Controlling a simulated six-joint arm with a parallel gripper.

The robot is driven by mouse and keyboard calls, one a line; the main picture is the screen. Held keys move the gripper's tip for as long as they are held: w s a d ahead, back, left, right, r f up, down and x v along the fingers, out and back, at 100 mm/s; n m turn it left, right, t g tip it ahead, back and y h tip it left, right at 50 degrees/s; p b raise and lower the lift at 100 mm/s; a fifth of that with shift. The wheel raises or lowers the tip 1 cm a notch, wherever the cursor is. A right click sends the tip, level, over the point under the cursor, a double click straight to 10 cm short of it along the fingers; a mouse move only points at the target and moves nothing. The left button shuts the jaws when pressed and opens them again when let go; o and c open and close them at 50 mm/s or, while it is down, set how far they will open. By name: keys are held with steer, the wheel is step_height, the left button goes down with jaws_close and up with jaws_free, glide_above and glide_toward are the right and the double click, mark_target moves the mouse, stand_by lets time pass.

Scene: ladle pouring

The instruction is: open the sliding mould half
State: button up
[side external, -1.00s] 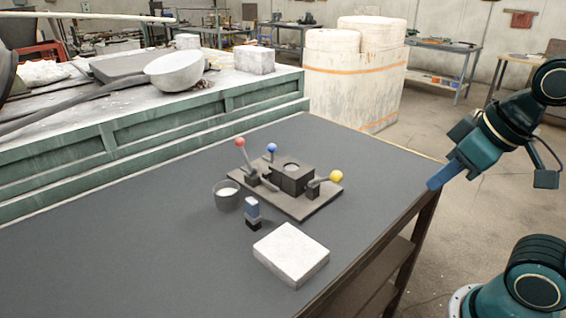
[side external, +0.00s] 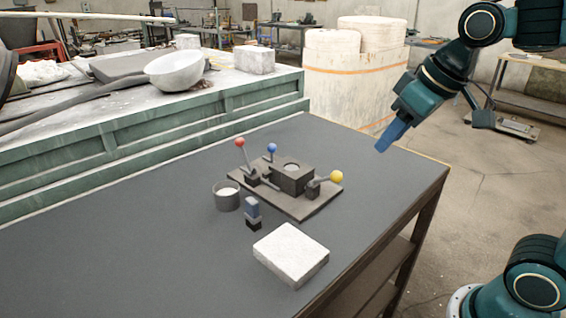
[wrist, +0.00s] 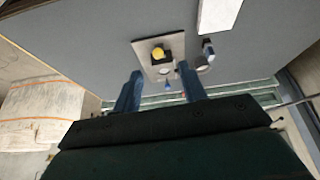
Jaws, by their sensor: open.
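The mould (side external: 292,178) is a dark block on a flat base plate (side external: 309,209) on the grey table. Levers with a red knob (side external: 239,142), a blue knob (side external: 272,147) and a yellow knob (side external: 336,176) stand around it. I cannot tell which part is the sliding half. My gripper (side external: 381,148) is up and to the right of the mould, apart from it. Its two blue fingers (wrist: 160,88) are spread and empty.
A small grey cup (side external: 227,198) with pale contents and a blue-and-black piece (side external: 252,212) stand left of the mould. A white slab (side external: 291,254) lies in front. The table's right part is clear. A green bench (side external: 150,140) stands behind.

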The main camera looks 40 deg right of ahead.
steer(key=w+n, duration=0.1)
steer(key=w, duration=1.3)
steer(key=n+g, duration=0.1)
glide_toward(274, 146)
steer(key=shift+s+d+r+y, duration=0.35)
steer(key=shift+d+r+y, duration=0.05)
steer(key=shift+d+r, duration=0.2)
steer(key=shift+a+f, duration=0.1)
steer(key=shift+f, duration=0.05)
steer(key=x, duration=1.3)
steer(key=shift+w+a+f, duration=0.1)
steer(key=shift+w+f, duration=0.1)
jaws_close()
